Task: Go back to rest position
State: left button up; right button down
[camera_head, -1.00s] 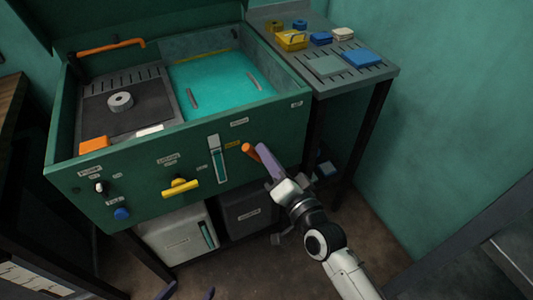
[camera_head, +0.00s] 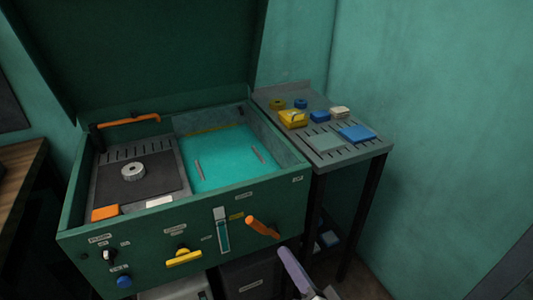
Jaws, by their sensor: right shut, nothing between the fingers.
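My right gripper (camera_head: 295,271) shows at the bottom edge, right of centre, its purple finger pointing up and left. It is shut and empty, below and apart from the orange handle (camera_head: 262,227) on the front of the green machine (camera_head: 150,246). Only the tip part of this gripper shows; the rest of the right arm is cut off by the frame. My left gripper is not in view.
The machine's lid (camera_head: 150,60) stands open over a bay with a grey disc (camera_head: 133,172) and a turquoise basin (camera_head: 222,160). A slotted side table (camera_head: 368,155) at the right holds yellow and blue items. A wooden bench (camera_head: 20,165) stands at the left.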

jog(key=s+d+f+n+g+h, duration=0.2)
jog(key=s+d+f+n+g, duration=0.1)
jog(key=s+f, duration=0.6)
jog(key=s+d+f+n+g+h, duration=0.2)
jog(key=s+d+f+n+g, duration=0.2)
jog(key=s+d+f, duration=0.3)
notch_tip(320, 180, down, 2)
jog(key=shift+s+f+n+g+h, duration=0.3)
jog(key=shift+s+n+h, duration=0.1)
jog(key=shift+s+n, duration=0.55)
jog(key=shift+s, duration=0.1)
